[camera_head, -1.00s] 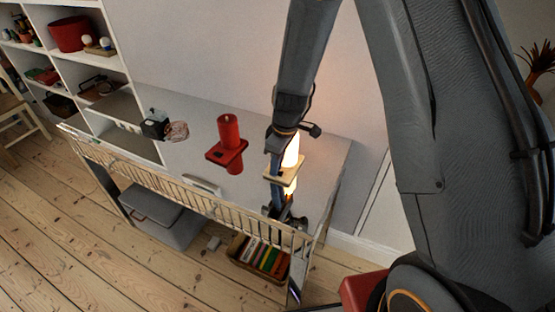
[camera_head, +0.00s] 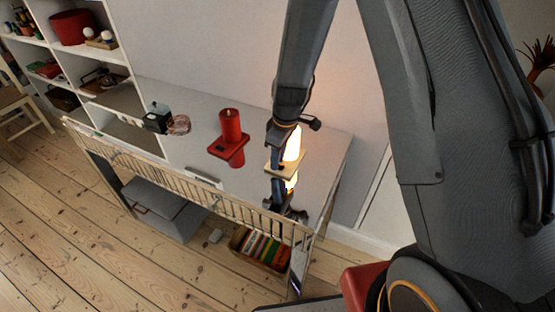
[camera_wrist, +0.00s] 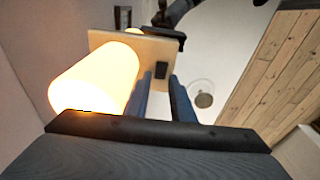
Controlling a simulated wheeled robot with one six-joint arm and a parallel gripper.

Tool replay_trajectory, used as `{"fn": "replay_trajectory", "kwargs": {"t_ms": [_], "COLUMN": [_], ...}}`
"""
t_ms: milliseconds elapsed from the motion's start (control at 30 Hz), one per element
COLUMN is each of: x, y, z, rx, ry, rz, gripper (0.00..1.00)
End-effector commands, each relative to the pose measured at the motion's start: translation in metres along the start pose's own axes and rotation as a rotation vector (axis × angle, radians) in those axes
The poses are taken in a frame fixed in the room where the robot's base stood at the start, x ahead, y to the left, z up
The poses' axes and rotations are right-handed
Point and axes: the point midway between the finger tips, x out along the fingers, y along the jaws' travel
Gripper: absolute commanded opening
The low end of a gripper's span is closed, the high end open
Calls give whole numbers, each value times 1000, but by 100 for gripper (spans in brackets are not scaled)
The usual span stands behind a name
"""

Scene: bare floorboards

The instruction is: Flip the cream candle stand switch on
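The cream candle stand (camera_head: 272,165) is a flat square plate with a candle (camera_head: 293,146) that glows warm yellow. In the wrist view the plate (camera_wrist: 155,47) fills the upper middle, with the glowing candle (camera_wrist: 97,78) on its left. A small black switch (camera_wrist: 161,70) sits on the plate, just ahead of my fingertips. My gripper (camera_wrist: 160,76) has its two blue-grey fingers apart with a narrow gap, nothing held between them. Whether a finger touches the switch cannot be told. In the head view my gripper (camera_head: 277,190) reaches down beside the stand and partly hides it.
A red candle stand (camera_head: 229,148) with a red candle stands to the left. A black object with a copper-coloured part (camera_head: 160,122) lies further left. A slatted rail (camera_head: 190,190) runs along the front edge. A book basket (camera_head: 260,249) and grey box (camera_head: 165,208) sit below.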

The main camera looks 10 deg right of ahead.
Motion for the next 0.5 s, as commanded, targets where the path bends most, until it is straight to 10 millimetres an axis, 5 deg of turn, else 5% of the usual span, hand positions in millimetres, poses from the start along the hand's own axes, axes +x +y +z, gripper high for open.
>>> {"fn": "replay_trajectory", "kwargs": {"t_ms": [500], "x": [-64], "y": [0], "z": [0], "rx": [0], "ry": [1], "rz": [1], "gripper": [22]}}
